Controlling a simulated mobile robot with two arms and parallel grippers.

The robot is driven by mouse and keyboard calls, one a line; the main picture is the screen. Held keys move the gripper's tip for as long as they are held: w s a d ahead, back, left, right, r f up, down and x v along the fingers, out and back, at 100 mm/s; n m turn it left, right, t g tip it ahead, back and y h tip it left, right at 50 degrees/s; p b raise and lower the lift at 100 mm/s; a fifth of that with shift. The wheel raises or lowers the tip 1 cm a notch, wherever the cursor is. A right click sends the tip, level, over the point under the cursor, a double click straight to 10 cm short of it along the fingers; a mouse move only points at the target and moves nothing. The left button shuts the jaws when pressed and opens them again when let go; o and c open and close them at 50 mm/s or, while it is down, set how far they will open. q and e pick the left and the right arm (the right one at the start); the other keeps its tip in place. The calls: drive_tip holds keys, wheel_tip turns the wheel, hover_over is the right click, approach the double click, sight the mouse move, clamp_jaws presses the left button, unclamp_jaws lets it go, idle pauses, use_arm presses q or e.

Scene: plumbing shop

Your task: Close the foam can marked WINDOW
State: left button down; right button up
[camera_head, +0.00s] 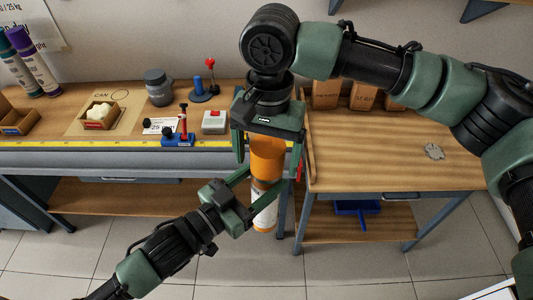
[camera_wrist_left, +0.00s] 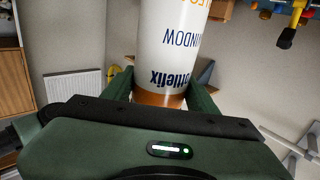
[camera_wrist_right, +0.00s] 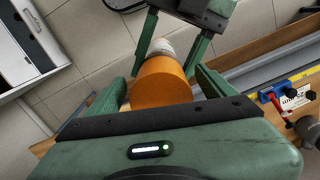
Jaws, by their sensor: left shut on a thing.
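The foam can (camera_head: 265,214) is white and upright, held in front of the bench edge. Its label reads WINDOW in the left wrist view (camera_wrist_left: 180,45). My left gripper (camera_head: 250,188) is shut on its upper part. An orange cap (camera_head: 266,160) sits in line above the can; it fills the middle of the right wrist view (camera_wrist_right: 162,84). I cannot tell how firmly it is seated. My right gripper (camera_head: 268,142) points down from above, its fingers open on either side of the cap's top, with a gap visible beside it. The can's top is hidden by cap and fingers.
A table (camera_head: 385,150) with a grey disc (camera_head: 434,151) stands right, mostly clear.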

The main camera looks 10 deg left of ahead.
drive_tip(key=r, duration=1.2)
drive_tip(key=shift+w+d, duration=0.15)
drive_tip(key=shift+w, duration=0.05)
